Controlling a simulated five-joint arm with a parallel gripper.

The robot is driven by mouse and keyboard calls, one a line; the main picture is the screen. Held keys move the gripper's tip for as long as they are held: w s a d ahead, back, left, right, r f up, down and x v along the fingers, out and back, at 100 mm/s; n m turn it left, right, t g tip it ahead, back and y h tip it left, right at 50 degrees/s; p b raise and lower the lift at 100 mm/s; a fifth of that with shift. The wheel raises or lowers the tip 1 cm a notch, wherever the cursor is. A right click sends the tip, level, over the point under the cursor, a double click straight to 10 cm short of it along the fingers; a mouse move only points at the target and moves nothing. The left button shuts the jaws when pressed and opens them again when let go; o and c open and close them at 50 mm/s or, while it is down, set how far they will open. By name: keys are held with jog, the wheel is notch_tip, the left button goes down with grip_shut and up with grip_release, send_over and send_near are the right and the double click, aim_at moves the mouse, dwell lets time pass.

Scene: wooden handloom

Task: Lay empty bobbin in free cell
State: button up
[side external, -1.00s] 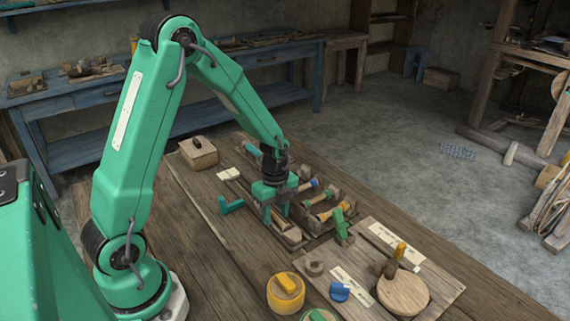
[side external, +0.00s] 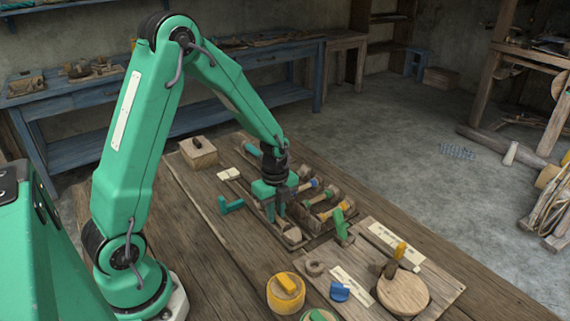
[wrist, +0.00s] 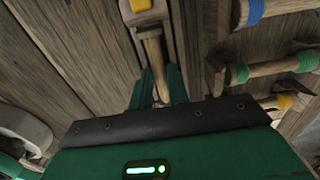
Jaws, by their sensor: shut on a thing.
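My gripper (side external: 276,212) points down into the left part of the bobbin rack in the side view. In the wrist view its green fingers (wrist: 157,88) are shut on the bare wooden shaft of the empty bobbin (wrist: 154,55), which carries no thread there. A yellowish end with a pale patch shows at the top of that view. In the side view my fingers hide most of the bobbin. Wound bobbins lie to the right in rack cells: blue (side external: 308,184), green (side external: 324,196) and yellow (side external: 327,213). Which cell is free is hard to tell.
A green upright piece (side external: 341,225) stands at the rack's right end. A teal angled piece (side external: 231,204) lies left of the rack. A yellow round pot (side external: 286,296) and a wooden disc (side external: 403,293) stand nearer the front.

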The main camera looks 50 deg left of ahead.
aim_at(276, 214)
jog(key=shift+r, duration=2.6)
jog(key=shift+w+a+r+n, duration=0.1)
jog(key=shift+w+a+n, duration=0.3)
jog(key=shift+w+n, duration=0.3)
jog(key=w+a+n, duration=0.1)
jog(key=n, duration=0.1)
jog(key=w+a+r+n, duration=0.1)
jog(key=w+n, duration=0.1)
jog(key=w+a+n, duration=0.2)
jog(key=shift+w+r+n, duration=0.15)
jog(key=shift+w+n, duration=0.05)
jog(key=shift+n, duration=0.1)
jog(key=w+a+r+n, duration=0.1)
jog(key=w+a+n, duration=0.5)
jog(key=n, duration=0.4)
jog(key=shift+a+r, duration=0.3)
jog(key=shift+r, duration=0.05)
jog(key=shift+f, duration=0.15)
jog(key=shift+f, duration=2.85)
jog(key=shift+f, duration=0.7)
